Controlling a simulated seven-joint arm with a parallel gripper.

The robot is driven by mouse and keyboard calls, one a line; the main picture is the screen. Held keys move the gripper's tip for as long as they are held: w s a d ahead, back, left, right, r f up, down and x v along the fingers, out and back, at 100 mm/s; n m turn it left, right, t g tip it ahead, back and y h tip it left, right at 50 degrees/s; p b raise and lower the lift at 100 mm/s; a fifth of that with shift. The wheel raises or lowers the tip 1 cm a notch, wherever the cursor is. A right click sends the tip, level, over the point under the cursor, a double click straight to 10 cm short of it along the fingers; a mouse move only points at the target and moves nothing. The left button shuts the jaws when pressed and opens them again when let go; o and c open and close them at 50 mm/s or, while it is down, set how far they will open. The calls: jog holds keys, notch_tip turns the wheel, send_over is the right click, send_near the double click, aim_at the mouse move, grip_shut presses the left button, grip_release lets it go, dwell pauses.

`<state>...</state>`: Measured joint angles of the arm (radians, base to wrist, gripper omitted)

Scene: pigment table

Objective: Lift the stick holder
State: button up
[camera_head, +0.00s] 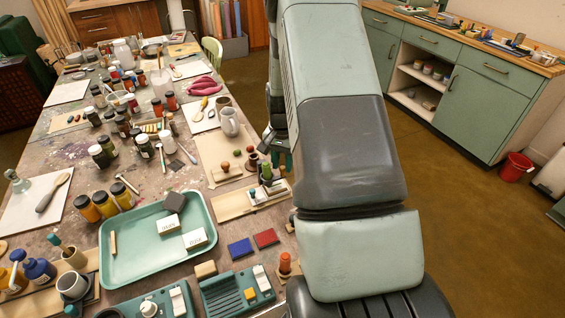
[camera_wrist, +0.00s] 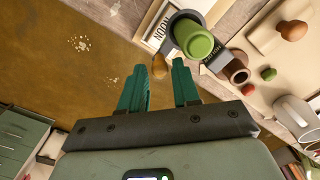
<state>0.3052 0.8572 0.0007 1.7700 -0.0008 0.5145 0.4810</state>
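A dark grey ring-shaped holder (camera_wrist: 181,22) with a green cylinder (camera_wrist: 198,42) standing in it is in the wrist view; I take it for the stick holder. It stands on a board near the table's right edge, and the green cylinder (camera_head: 266,171) also shows in the head view. My gripper (camera_wrist: 159,82) is open, its two teal fingers apart with nothing held between them. The fingertips are short of the holder in the wrist view, and a small brown knob shows just past the gap. In the head view my arm partly hides the gripper (camera_head: 281,157).
A brown cup (camera_wrist: 236,66) and a brown-knobbed stamp (camera_wrist: 292,30) lie close to the holder. A white jug (camera_head: 230,122) stands further back. A teal tray (camera_head: 118,234) with white blocks is at front left. Floor lies right of the table edge.

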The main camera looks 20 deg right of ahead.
notch_tip(320, 180, up, 11)
dwell(0.6)
jog(key=shift+f, duration=0.1)
notch_tip(320, 180, up, 10)
jog(key=n+t, duration=0.1)
jog(key=n, duration=0.1)
send_over(282, 167)
jog(key=s+a, duration=0.3)
jog(key=a, duration=0.1)
jog(key=s+a+r+n+t, duration=0.2)
jog(key=s+a+r+n, duration=0.1)
jog(key=s+a+r, duration=0.5)
jog(key=s+a+r+n+t, duration=0.1)
jog(key=s+r+n, duration=0.1)
jog(key=s, duration=0.6)
jog(key=s+a+r+n+t, duration=0.1)
jog(key=s+r, duration=0.3)
jog(key=s, duration=0.4)
jog(key=shift+a+n+t, duration=0.3)
jog(key=shift+a+n, duration=0.3)
jog(key=shift+n, duration=0.1)
